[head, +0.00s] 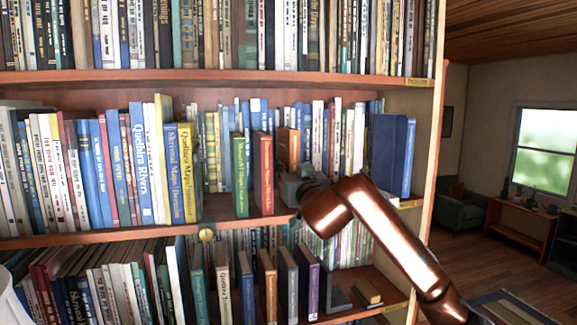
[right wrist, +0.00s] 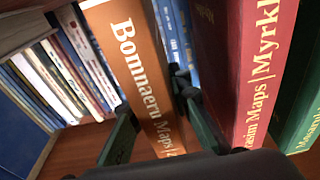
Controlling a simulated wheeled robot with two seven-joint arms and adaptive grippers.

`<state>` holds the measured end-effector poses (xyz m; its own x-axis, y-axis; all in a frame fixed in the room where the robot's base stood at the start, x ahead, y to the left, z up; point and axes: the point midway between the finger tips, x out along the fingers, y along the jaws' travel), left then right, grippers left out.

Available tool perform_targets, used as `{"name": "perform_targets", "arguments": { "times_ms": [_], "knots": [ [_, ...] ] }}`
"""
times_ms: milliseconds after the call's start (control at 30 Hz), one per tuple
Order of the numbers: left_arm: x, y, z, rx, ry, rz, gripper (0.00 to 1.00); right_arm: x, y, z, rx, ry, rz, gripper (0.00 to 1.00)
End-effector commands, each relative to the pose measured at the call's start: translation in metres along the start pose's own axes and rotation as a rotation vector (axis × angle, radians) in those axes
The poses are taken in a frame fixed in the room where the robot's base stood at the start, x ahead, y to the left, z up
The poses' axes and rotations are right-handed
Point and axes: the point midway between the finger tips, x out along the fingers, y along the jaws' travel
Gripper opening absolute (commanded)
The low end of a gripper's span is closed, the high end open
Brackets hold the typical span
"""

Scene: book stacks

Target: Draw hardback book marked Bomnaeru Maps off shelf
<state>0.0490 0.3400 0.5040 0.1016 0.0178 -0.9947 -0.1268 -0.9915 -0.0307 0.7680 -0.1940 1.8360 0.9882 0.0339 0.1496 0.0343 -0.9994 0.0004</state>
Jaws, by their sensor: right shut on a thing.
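The orange hardback marked Bomnaeru Maps (head: 288,145) stands on the middle shelf, just right of a red book; its lower part is hidden behind my right gripper (head: 290,190). In the right wrist view the orange book (right wrist: 135,60) shows its spine lettering, with my right gripper's dark fingers (right wrist: 155,118) on either side of it. The right gripper is shut on this book. The book looks upright and still among the shelf's books. My left gripper is not in view.
A red book (head: 263,172) and a green book (head: 240,175) stand close on the left; the red one also shows in the right wrist view (right wrist: 245,60). Dark blue books (head: 386,152) stand at the shelf's right end. The shelf above (head: 210,78) overhangs the row.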

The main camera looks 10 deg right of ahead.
Motion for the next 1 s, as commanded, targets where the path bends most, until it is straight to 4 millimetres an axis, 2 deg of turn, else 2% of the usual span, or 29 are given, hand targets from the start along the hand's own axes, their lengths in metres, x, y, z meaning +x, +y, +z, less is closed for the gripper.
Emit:
{"name": "perform_targets", "arguments": {
  "times_ms": [167,1000],
  "knots": [
    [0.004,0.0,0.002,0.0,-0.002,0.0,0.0,-0.008,0.001,-0.003,0.0,0.006,-0.001,0.0],
    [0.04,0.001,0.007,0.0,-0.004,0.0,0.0,-0.1,0.001,-0.017,0.0,0.005,0.0,0.0]
  ]
}}
